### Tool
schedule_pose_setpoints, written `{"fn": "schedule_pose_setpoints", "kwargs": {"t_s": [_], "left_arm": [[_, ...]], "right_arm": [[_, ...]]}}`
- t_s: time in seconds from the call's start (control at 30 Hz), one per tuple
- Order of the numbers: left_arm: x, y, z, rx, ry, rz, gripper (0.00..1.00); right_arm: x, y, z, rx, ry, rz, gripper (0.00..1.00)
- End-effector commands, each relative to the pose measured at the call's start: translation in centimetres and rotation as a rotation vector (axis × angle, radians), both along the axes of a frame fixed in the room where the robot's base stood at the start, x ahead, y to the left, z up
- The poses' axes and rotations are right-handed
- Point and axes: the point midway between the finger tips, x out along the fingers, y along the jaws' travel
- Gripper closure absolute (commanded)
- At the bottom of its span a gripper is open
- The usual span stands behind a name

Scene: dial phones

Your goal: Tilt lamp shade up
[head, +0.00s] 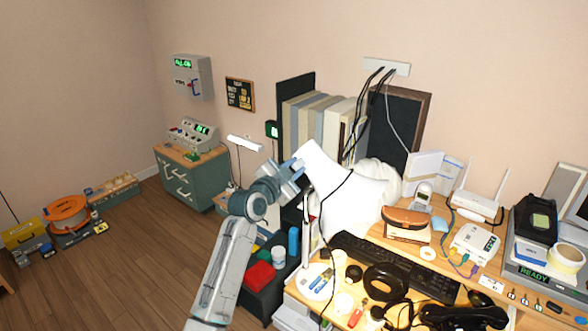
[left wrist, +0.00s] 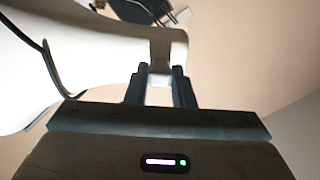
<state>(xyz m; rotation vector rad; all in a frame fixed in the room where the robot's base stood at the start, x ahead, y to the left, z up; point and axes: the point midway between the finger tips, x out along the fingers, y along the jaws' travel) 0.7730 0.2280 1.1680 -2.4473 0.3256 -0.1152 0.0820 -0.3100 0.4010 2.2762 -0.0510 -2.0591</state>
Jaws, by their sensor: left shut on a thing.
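The large white lamp shade (head: 350,205) stands over the left end of the desk in the head view, with a dark cord across it. A thin upright lamp post (head: 308,225) rises beside its left side from a round white base (head: 317,283). My left gripper (head: 295,168) is at the shade's upper left edge. In the left wrist view, its fingers (left wrist: 160,85) are shut on a small pale tab at the end of the shade (left wrist: 110,45). The shade's inside is mostly hidden in the head view. My right gripper is not in view.
The desk holds a black keyboard (head: 395,265), a black telephone handset (head: 465,317), a brown case (head: 406,219) and a white router (head: 478,205). Tall binders (head: 320,115) stand behind the shade. A dark shelf with a red box (head: 260,276) is left of the desk. Open floor lies further left.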

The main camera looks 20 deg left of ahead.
Motion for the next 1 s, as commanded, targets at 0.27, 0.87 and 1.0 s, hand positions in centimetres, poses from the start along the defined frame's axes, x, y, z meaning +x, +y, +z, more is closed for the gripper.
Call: {"fn": "schedule_pose_setpoints", "kwargs": {"t_s": [0.27,0.87,1.0], "left_arm": [[0.2,0.6,-0.3,-0.065,0.026,0.0,1.0],[1.4,3.8,-2.4,-0.45,0.166,0.0,1.0],[1.5,4.2,-2.8,-0.511,0.187,0.0,1.0]], "right_arm": [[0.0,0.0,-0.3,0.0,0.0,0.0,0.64],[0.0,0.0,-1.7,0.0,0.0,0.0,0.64],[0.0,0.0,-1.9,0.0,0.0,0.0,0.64]]}}
